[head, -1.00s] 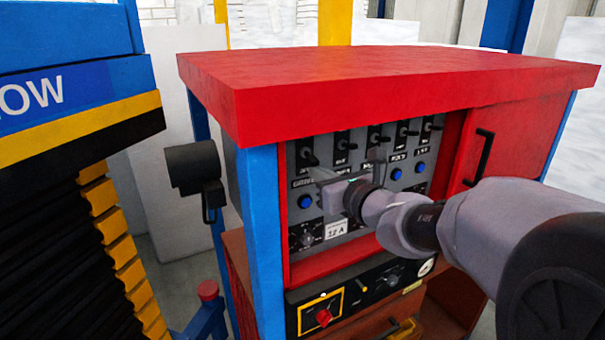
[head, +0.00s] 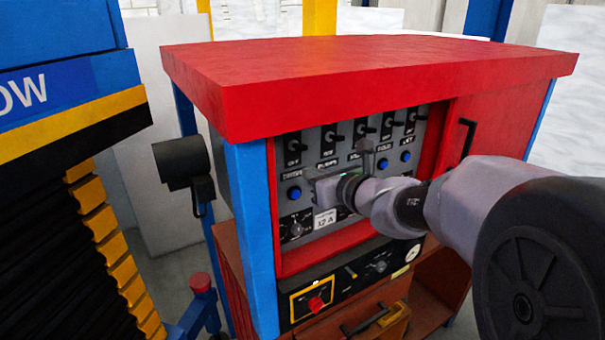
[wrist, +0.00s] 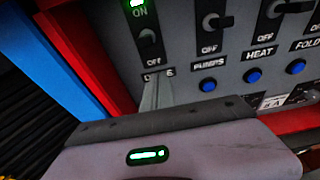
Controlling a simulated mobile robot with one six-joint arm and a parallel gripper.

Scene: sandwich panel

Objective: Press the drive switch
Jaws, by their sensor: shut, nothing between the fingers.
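The drive switch (wrist: 148,38) is the leftmost toggle on the grey panel, with a green-lit ON mark above it and OFF below. In the head view the leftmost toggle (head: 293,145) stands in the upper row. The label under it is partly covered by my fingers in the wrist view. My gripper (wrist: 157,90) is shut and empty, its thin fingers pointing at the panel just below that switch. In the head view my gripper (head: 309,174) is in front of the panel's left part. I cannot tell whether the fingertips touch the panel.
More toggles stand to the right, with blue buttons (wrist: 208,84) below them. A red top (head: 370,75) overhangs the panel. A blue post (head: 256,235) is close on the left. A lower black panel carries a red knob (head: 316,304).

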